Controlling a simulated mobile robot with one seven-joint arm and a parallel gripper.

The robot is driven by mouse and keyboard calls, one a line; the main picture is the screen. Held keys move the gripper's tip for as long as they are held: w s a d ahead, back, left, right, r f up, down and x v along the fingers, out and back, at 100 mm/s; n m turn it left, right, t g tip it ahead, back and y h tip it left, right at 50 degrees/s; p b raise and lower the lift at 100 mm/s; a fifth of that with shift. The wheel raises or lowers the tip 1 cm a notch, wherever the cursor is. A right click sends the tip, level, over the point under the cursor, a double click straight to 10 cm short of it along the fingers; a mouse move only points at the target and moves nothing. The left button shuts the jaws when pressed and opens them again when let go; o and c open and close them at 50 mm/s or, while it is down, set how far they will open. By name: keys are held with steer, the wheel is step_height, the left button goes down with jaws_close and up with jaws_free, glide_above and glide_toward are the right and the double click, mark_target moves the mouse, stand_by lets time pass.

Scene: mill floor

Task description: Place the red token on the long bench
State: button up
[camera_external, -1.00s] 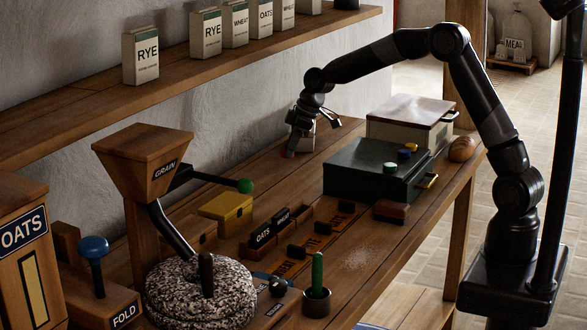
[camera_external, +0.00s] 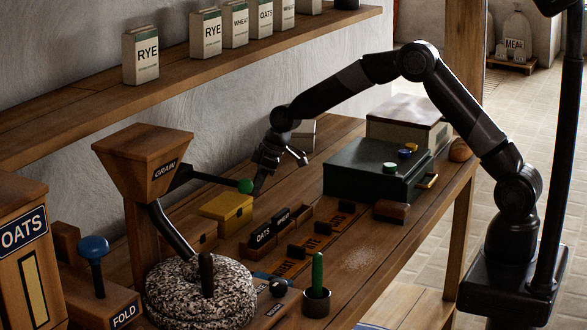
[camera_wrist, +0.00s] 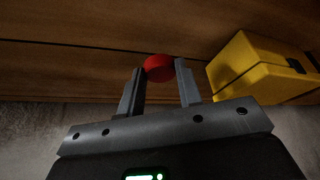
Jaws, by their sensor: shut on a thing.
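The red token (camera_wrist: 158,68) is round and held between the fingertips of my gripper (camera_wrist: 160,78) in the wrist view. In the external view my gripper (camera_external: 260,184) points down over the far, wall side of the long wooden bench (camera_external: 372,262), behind the yellow box (camera_external: 228,213) and beside the green-knobbed lever (camera_external: 244,186). The token cannot be made out in the external view. I cannot tell whether the token touches the bench top. The yellow box also shows to the right of the token in the wrist view (camera_wrist: 250,70).
A dark green box (camera_external: 365,178) and a pale box (camera_external: 408,128) stand at the bench's far right. A grain hopper (camera_external: 143,158) and a speckled millstone (camera_external: 180,295) stand at the left. Labelled slots and small blocks fill the middle. Bare wood lies between gripper and green box.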

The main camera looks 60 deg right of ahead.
steer(key=shift+f, duration=1.25)
steer(key=shift+f, duration=0.15)
steer(key=o, duration=0.9)
steer(key=shift+o, duration=0.2)
